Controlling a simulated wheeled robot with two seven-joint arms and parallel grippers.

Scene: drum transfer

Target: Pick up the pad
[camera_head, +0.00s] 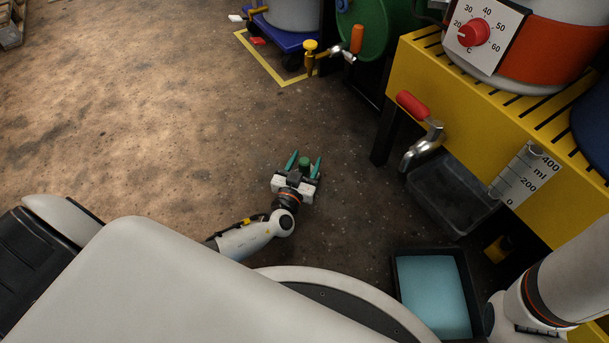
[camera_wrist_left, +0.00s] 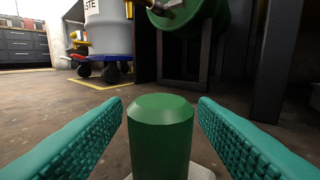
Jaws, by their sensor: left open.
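My left gripper (camera_head: 303,164) is low over the floor, with its two teal fingers open. A green upright peg (camera_wrist_left: 160,135) stands between the fingers in the left wrist view, with a gap on each side. Its top also shows between the fingers in the head view (camera_head: 305,161). A pale textured edge, which looks like the pad (camera_wrist_left: 203,172), shows at the foot of the peg. The peg hides most of it, and in the head view my gripper covers it. My right gripper is not in view; only part of that arm shows at the lower right.
A black tray (camera_head: 397,284) with a light blue surface inside sits right of my base. A yellow bench (camera_head: 450,95) with a red-handled tap (camera_head: 420,130) over a dark bin (camera_head: 450,195) stands at right. A blue dolly (camera_head: 285,38) is beyond. Floor at left is clear.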

